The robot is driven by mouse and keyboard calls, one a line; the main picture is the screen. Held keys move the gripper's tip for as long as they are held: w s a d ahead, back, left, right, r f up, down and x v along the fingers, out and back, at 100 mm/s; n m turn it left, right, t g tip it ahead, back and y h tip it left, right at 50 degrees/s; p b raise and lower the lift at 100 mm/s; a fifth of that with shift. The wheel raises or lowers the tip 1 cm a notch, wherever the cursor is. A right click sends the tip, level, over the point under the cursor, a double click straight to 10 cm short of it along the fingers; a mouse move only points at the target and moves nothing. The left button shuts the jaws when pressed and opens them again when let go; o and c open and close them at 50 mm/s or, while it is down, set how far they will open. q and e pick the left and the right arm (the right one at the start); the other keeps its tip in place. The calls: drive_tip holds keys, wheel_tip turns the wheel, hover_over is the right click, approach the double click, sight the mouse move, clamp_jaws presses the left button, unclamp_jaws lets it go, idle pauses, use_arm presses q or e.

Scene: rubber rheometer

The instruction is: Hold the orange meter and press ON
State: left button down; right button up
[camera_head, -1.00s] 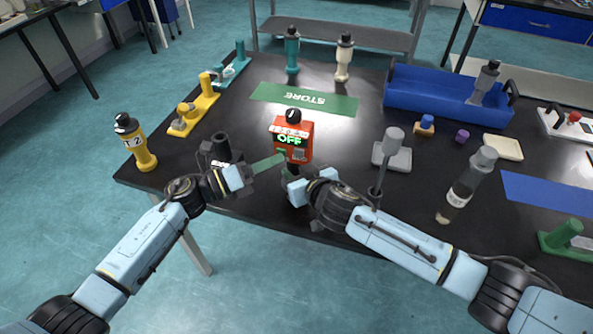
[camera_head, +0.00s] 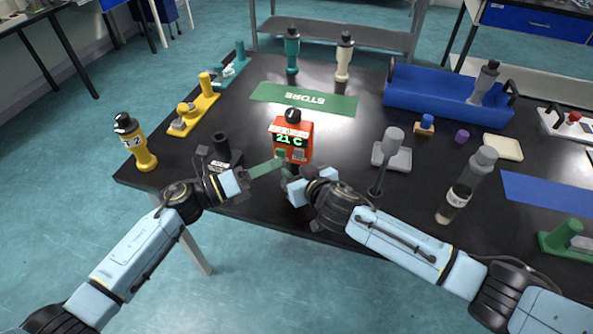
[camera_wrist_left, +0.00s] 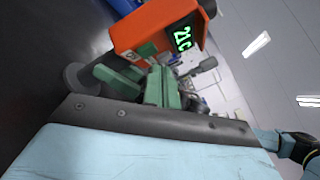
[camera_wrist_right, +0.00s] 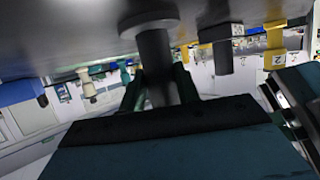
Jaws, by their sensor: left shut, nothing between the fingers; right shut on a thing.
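The orange meter (camera_head: 292,130) stands upright near the front middle of the black table, with a black knob on top. Its display reads "21 C" in green, and the reading also shows in the left wrist view (camera_wrist_left: 183,38). My right gripper (camera_head: 291,178) is shut on the meter's dark stem below the orange box; the stem (camera_wrist_right: 155,60) sits between the fingers in the right wrist view. My left gripper (camera_head: 280,160) is shut and empty, its green fingertips at the lower front face of the meter. Whether they touch it I cannot tell.
A black holder (camera_head: 222,150) stands just left of the meter, behind my left wrist. A green STORE mat (camera_head: 305,100) lies behind, with a blue tray (camera_head: 440,100) at back right.

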use_arm(q)
drive_tip(key=shift+s+a, duration=0.3)
drive_tip(key=shift+s, duration=0.6)
drive_tip(key=shift+s+a, duration=0.35)
drive_tip(key=shift+s, duration=0.6)
drive_tip(key=shift+s+a, duration=0.3)
drive_tip(key=shift+s, duration=0.6)
use_arm(e)
drive_tip(key=o, duration=1.2)
drive_tip(key=shift+s, duration=0.1)
